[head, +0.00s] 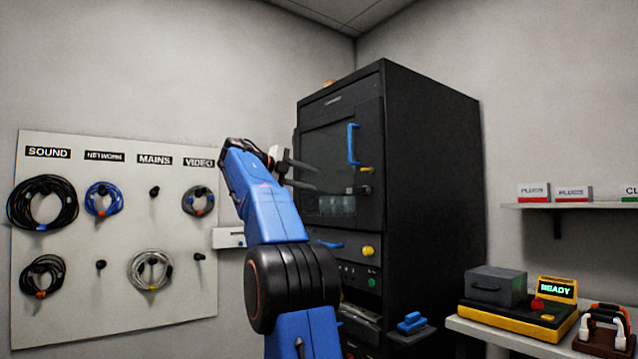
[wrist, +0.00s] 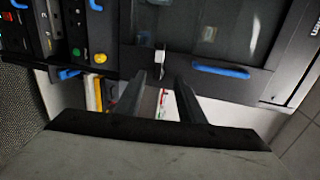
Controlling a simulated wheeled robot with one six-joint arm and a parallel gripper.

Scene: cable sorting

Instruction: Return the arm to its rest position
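My gripper (head: 312,178) is raised in front of the left part of the tall black cabinet (head: 435,190). Its two grey fingers stand apart with nothing between them, as the wrist view also shows (wrist: 160,84). My blue arm rises from the bottom middle of the head view, and its upper part leans left. No held cable shows.
The cabinet door has a blue handle (head: 353,143). A pegboard (head: 118,305) with several coiled cables and some bare pegs hangs on the left. At right are a bench (head: 500,335) with a yellow-based device (head: 520,322) and a shelf (head: 570,206) with boxes.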

